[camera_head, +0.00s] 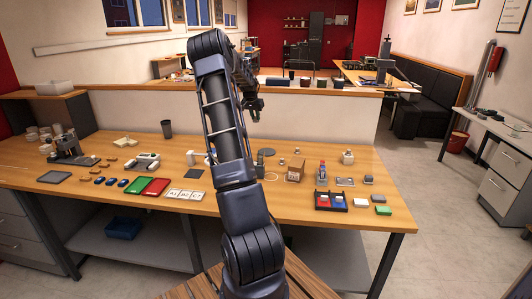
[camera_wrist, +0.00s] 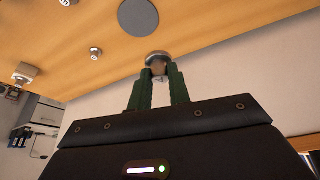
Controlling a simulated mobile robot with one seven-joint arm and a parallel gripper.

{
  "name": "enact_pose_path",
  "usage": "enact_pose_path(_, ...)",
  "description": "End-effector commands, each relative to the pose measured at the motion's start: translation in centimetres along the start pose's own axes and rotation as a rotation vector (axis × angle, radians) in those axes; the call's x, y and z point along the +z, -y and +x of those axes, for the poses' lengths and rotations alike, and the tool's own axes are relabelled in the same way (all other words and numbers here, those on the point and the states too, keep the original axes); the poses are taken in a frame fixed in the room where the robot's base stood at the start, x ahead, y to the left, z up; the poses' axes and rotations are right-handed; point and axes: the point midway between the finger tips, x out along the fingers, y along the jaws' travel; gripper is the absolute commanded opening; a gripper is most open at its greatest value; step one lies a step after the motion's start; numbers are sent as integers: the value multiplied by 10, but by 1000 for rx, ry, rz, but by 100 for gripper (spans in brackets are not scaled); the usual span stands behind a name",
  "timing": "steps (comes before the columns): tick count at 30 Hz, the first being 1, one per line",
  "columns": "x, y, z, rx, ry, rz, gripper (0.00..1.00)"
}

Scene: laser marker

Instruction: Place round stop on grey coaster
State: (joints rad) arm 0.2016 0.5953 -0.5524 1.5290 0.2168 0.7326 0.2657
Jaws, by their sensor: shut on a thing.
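My gripper (camera_wrist: 159,88) has green fingers, shut on the round stop (camera_wrist: 158,56), a small piece with a round metallic end that shows between and beyond the fingertips. The flat, round grey coaster (camera_wrist: 138,16) lies on the wooden table, at the top of the wrist view, apart from the held stop. In the head view the grey coaster (camera_head: 267,152) lies near the table's back edge, right of my arm. My gripper (camera_head: 254,108) is raised above the table's back part there; the stop is too small to make out in that view.
A metal-topped block (camera_wrist: 25,73) and a small numbered cylinder (camera_wrist: 95,52) stand near the coaster. A low partition (camera_head: 330,108) runs behind the table.

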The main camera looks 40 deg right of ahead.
Motion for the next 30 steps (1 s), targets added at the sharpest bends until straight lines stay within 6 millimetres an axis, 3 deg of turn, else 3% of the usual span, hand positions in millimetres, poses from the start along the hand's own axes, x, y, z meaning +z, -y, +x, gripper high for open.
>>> enact_pose_path(6,-31,-33,9,4,-3,20,0)
enact_pose_path(13,-43,-47,14,5,-3,26,0)
enact_pose_path(17,-38,-48,29,7,0,25,0)
enact_pose_path(30,-2,-47,116,6,0,26,0)
